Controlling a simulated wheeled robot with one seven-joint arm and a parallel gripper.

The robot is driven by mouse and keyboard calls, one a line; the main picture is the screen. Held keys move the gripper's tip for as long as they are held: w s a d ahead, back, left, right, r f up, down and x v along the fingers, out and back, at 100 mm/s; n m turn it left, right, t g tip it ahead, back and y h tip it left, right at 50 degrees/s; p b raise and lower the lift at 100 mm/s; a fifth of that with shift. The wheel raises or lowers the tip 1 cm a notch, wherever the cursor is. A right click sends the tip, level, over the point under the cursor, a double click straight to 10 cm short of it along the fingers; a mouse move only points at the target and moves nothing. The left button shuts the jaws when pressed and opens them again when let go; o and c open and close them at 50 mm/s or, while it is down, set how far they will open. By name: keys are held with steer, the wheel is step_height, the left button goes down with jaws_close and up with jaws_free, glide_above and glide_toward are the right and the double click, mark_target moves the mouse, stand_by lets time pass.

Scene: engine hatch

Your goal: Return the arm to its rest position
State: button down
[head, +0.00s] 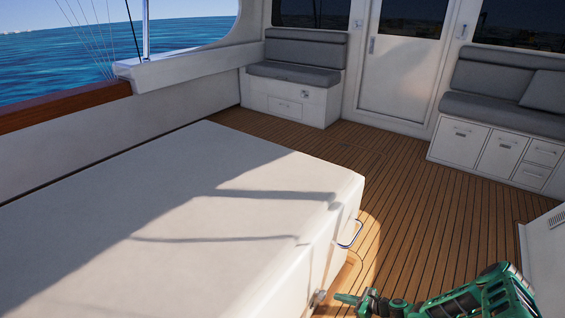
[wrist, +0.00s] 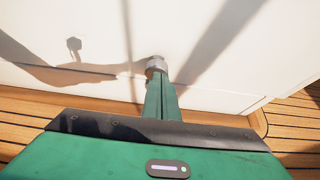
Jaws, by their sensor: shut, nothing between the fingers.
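My gripper (head: 343,298) shows at the lower right of the head view, green, its fingers shut with nothing between them. It points left at the side of the white engine hatch box (head: 190,200). A small metal fitting (head: 320,297) on that side is just beyond the fingertips. In the wrist view the shut green fingers (wrist: 160,85) end at this round grey fitting (wrist: 156,62); I cannot tell whether they touch it. My arm's shadow falls on the white side.
A blue-edged handle (head: 350,234) sticks out from the box's side. Teak deck (head: 420,215) is clear to the right of the box. Grey-cushioned seats (head: 295,72) and (head: 500,100) and a white door (head: 398,65) stand at the back.

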steer(key=shift+s+d, duration=0.35)
steer(key=shift+d, duration=0.1)
steer(key=shift+r, duration=0.1)
